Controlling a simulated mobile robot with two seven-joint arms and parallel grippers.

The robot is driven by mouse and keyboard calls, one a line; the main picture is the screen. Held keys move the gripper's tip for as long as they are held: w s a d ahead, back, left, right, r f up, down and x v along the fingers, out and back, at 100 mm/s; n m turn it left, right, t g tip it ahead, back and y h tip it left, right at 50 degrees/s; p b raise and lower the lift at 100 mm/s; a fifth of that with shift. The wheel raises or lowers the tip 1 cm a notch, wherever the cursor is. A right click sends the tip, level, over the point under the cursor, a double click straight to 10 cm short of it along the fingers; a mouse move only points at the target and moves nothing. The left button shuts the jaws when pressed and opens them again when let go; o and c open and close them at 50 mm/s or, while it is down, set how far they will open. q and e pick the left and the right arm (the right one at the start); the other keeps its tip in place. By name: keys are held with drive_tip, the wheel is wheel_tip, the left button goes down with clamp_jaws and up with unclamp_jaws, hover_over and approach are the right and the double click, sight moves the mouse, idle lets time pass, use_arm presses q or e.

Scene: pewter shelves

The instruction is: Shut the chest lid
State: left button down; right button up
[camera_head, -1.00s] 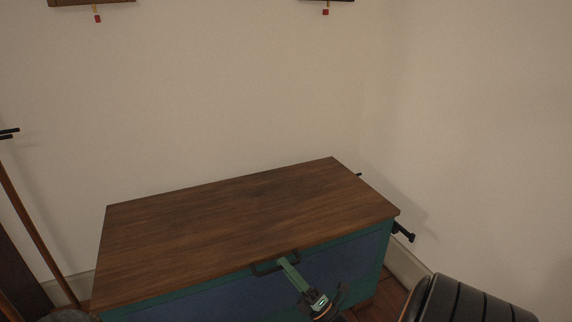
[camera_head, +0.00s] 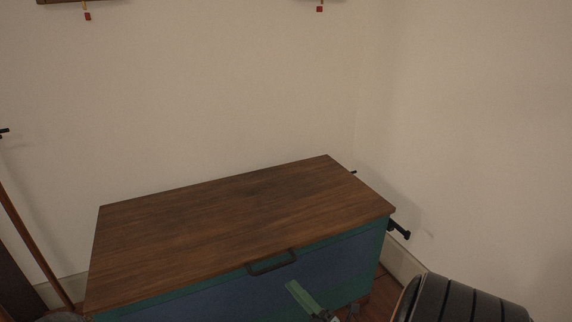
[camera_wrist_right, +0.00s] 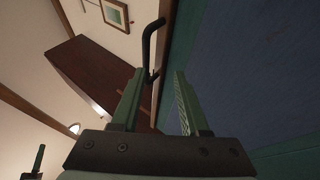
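The chest has a blue front with green edges (camera_head: 225,300) and a brown wooden lid (camera_head: 235,225). The lid lies flat on top, with no gap visible along its front edge. A dark bar handle (camera_head: 271,263) is at the lid's front edge; it also shows in the right wrist view (camera_wrist_right: 150,45). My right gripper (camera_head: 293,287) is in front of the chest, just below and apart from the handle. In the right wrist view its two green fingers (camera_wrist_right: 158,75) are spread with nothing gripped. My left gripper is not in the head view.
A black ribbed, rounded object (camera_head: 460,302) stands at the lower right. A dark peg-like fitting (camera_head: 400,230) sticks out near the chest's right end. Walls close in behind and to the right. A wooden pole (camera_head: 32,235) leans at the left.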

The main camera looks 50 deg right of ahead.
drive_tip(key=shift+v, duration=1)
drive_tip(key=shift+r, duration=0.1)
